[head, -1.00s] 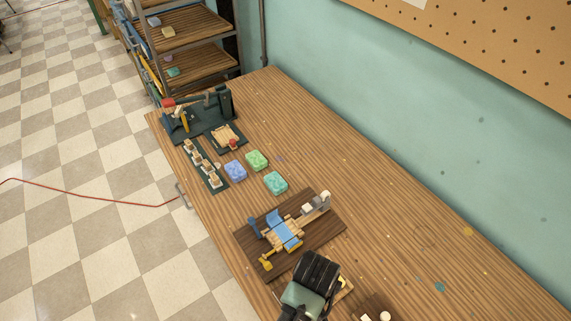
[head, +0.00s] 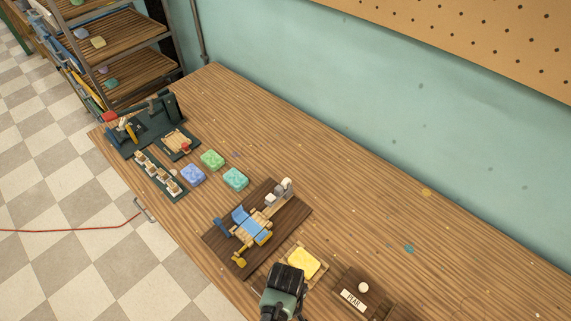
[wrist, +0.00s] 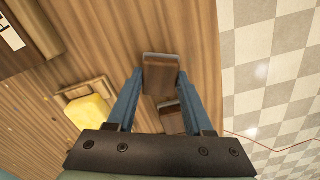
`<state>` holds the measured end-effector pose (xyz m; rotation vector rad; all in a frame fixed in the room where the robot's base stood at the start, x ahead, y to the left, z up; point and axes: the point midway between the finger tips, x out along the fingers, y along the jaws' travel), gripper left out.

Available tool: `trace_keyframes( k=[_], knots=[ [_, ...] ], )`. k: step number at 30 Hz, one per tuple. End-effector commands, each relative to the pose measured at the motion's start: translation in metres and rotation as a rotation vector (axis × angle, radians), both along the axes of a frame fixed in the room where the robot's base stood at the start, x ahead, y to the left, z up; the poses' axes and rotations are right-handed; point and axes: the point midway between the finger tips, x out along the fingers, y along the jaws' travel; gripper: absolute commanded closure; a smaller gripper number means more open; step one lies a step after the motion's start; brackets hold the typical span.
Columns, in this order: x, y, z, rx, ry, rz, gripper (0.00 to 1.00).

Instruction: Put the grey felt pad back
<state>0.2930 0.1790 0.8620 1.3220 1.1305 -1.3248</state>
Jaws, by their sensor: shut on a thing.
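My gripper (wrist: 160,84) has its blue fingers closed on a brownish-grey block with a paler end face, which I take for the grey felt pad (wrist: 161,77). A second small brown piece (wrist: 171,119) shows below it between the fingers; I cannot tell what it is. In the head view my gripper (head: 284,286) hangs over the table's front part, just in front of a pale wooden tray (head: 322,264) with a yellow block (head: 304,263) on it. The head view hides the fingertips and the held thing.
A dark board (head: 222,247) with a blue and wooden fixture (head: 249,229) lies to the left of the gripper. A dark labelled stand (head: 366,288) is to the right. Green (head: 212,159), blue (head: 193,175) and teal (head: 235,179) blocks lie farther left.

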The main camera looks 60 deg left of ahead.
Motion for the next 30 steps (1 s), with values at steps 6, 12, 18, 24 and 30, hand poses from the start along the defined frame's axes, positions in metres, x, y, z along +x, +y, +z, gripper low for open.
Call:
trace_keyframes(
  k=[6, 12, 18, 24, 30],
  knots=[
    [0.0, 0.0, -0.001, 0.0, 0.0, 0.0, 1.0],
    [0.0, 0.0, -0.003, 0.0, 0.0, 0.0, 0.27],
    [0.0, 0.0, -0.003, 0.0, 0.0, 0.0, 0.19],
    [0.0, 0.0, 0.002, 0.0, 0.0, 0.0, 0.19],
    [0.001, 0.001, 0.025, 0.002, -0.003, -0.001, 0.19]
  ],
)
